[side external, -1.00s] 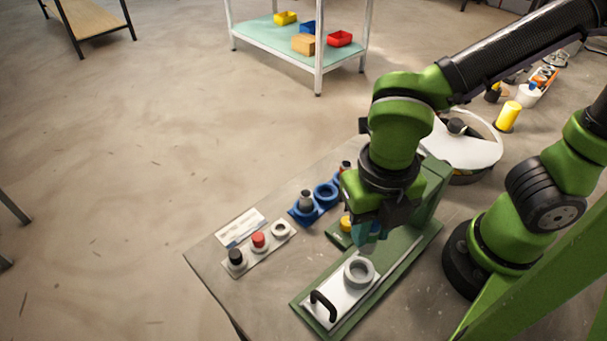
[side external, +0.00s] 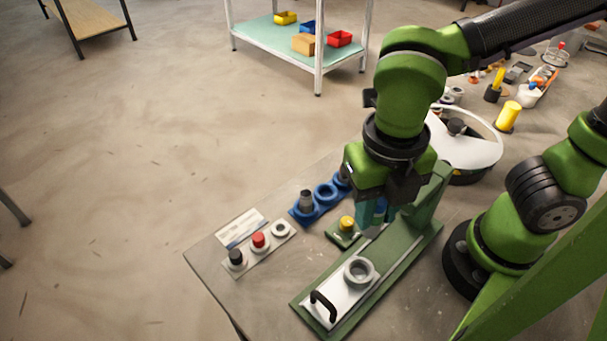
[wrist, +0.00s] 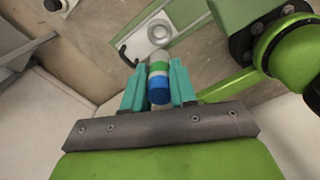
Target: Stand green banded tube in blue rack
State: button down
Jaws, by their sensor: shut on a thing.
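My gripper (side external: 375,215) is shut on the green banded tube (wrist: 158,82), with one teal finger on each side in the wrist view. The tube shows a blue end toward the camera, a white part and a green band. In the side view the gripper mostly hides the tube and is raised above the back part of the green jig. The blue rack (side external: 316,211) lies to the left of the gripper. A grey tube (side external: 306,199) stands in its near-left ring. The middle ring looks empty, and the far ring is partly hidden by the gripper.
A pale holder (side external: 247,260) with black, red and white round pieces sits left of the rack. A yellow button (side external: 347,223) on a green base lies between rack and jig. The green jig (side external: 300,304) has a grey ring (side external: 359,271) and a black handle (side external: 322,302).

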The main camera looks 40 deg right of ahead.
jog(key=w+d+f+m, duration=0.3)
jog(key=w+d+f, duration=0.15)
jog(key=w, duration=0.45)
jog(key=w+d+f+m, duration=0.3)
jog(key=w+d, duration=0.3)
jog(key=w, duration=0.2)
jog(key=shift+w+a+f, duration=0.1)
jog(key=shift+f, duration=1.2)
jog(key=shift+w+a+f, duration=0.1)
jog(key=shift+f, duration=1.2)
jog(key=shift+f, duration=0.25)
jog(key=shift+f, duration=1)
jog(key=c, duration=0.7)
grip_release()
jog(key=shift+r, duration=0.1)
